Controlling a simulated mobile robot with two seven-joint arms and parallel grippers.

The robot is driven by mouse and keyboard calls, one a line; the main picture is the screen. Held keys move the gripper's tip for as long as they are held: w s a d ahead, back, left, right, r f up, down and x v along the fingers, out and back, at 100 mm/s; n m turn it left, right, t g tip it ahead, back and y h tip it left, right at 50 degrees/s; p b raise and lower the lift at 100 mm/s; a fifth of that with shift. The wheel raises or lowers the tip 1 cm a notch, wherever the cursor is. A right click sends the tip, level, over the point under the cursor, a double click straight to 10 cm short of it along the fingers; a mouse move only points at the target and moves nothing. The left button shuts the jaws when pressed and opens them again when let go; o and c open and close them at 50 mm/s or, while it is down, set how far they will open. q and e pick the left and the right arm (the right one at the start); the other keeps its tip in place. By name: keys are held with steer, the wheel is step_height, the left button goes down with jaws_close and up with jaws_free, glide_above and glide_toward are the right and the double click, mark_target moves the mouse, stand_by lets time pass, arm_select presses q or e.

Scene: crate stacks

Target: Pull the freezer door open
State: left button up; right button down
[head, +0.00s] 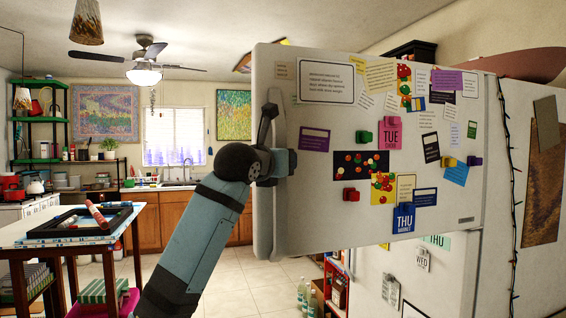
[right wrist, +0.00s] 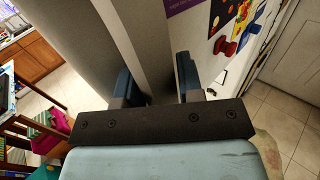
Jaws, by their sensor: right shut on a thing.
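The freezer door (head: 330,215) is a pale panel covered with notes and magnets. It stands swung out from the fridge, its handle side at the left and its hinge side at the right. Its long grey handle (head: 277,215) runs along the left edge. My right gripper (head: 279,163) is shut on the handle near mid-height. In the right wrist view, the fingers (right wrist: 156,88) sit on both sides of the handle (right wrist: 150,50). My left gripper is in neither view. The freezer's inside is hidden.
The lower fridge door (head: 370,265) shows below the freezer door. The fridge side (head: 515,130) has a string of lights. A table (head: 65,238) with a black tray stands at the left. Bottles (head: 306,300) stand on the floor. Tiled floor (head: 240,275) is clear between table and fridge.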

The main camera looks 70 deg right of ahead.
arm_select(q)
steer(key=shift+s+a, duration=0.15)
arm_select(e)
steer(key=shift+a, duration=0.15)
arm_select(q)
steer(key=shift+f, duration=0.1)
arm_select(e)
steer(key=c, duration=1.1)
jaws_free()
steer(key=o, duration=0.3)
steer(key=shift+w+a, duration=0.15)
arm_select(q)
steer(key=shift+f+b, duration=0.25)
steer(key=shift+b, duration=0.2)
arm_select(e)
steer(key=a, duration=1.4)
steer(key=shift+w, duration=0.4)
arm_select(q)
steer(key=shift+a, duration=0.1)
